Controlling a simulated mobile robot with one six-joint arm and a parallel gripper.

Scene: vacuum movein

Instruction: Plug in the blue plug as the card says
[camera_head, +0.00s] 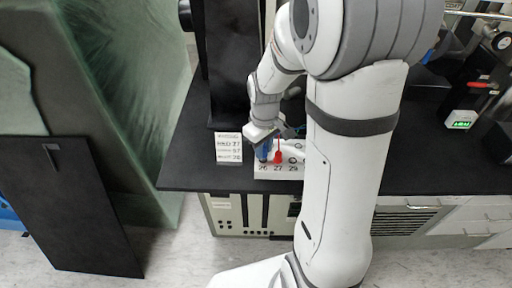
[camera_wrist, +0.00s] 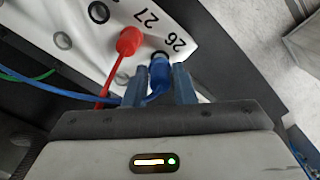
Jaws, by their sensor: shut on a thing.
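The blue plug (camera_wrist: 159,74) is between the two fingers of my gripper (camera_wrist: 164,82), which is shut on it. Its tip is at the dark ring of the socket marked 26 on the white socket panel (camera_head: 266,172); I cannot tell how deep it sits. In the head view my gripper (camera_head: 262,137) is over the panel's left end and mostly covers the plug. The red plug (camera_wrist: 130,41) stands at the socket marked 27, and also shows in the head view (camera_head: 278,153). The white card (camera_head: 229,147) lies left of the panel; its lines end in numbers, the last seemingly 26, but its words are too small to read.
Open sockets (camera_wrist: 98,12) lie beyond the red plug. Blue and green cables (camera_wrist: 38,78) run to the left in the wrist view. The black bench top (camera_head: 195,160) is clear left of the card. A device with a green display (camera_head: 461,121) stands at the right.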

